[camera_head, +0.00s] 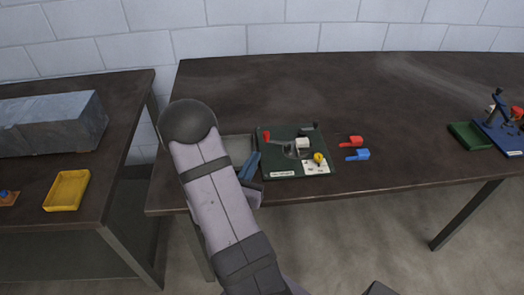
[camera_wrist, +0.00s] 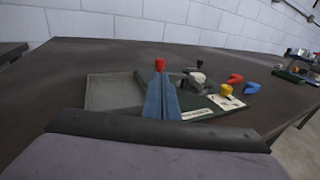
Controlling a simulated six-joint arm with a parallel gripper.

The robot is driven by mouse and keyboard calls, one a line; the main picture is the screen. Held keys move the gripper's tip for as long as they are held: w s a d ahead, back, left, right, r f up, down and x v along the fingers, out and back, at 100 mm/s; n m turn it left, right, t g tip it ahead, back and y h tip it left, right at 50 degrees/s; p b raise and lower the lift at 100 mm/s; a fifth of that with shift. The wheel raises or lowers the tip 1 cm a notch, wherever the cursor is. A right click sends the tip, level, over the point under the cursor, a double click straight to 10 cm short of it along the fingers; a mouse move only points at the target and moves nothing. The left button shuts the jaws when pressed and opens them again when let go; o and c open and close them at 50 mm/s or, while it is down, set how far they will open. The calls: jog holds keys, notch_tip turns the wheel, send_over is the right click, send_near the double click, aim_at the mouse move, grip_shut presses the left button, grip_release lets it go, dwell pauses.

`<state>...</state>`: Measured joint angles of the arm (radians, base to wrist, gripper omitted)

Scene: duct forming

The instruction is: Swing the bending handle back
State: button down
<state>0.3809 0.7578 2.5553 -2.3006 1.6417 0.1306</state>
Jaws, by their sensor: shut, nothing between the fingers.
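A dark green bending board (camera_head: 285,172) lies on the table, with a grey block (camera_head: 302,144) at its middle. A red-tipped handle (camera_head: 266,137) stands at its left side, and a yellow knob (camera_head: 318,157) is at its front right. My gripper (camera_head: 256,155) has blue fingers, shut and empty, at the board's left edge in front of the red handle. In the wrist view the fingertips (camera_wrist: 160,77) line up with the red handle (camera_wrist: 160,64). I cannot tell whether they touch. The fingers hide part of the board and the handle's lower part there.
A grey tray (camera_head: 238,142) lies left of the board, partly behind my arm. A red piece (camera_head: 351,141) and a blue piece (camera_head: 358,155) lie to its right. A green tray (camera_head: 469,135) and a blue fixture (camera_head: 500,136) stand far right. The table behind the board is clear.

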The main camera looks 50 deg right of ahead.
aim_at(265, 137)
jog(key=shift+w+d+f+b, duration=0.15)
jog(key=shift+d+b, duration=0.5)
jog(key=shift+b, duration=0.1)
jog(key=p+x, duration=0.2)
jog(key=x, duration=0.2)
jog(key=shift+w+d+r, duration=0.15)
jog(key=shift+d+r, duration=0.1)
jog(key=shift+d, duration=0.05)
jog(key=shift+p+x, duration=0.35)
jog(key=shift+x, duration=0.5)
jog(key=shift+w, duration=0.1)
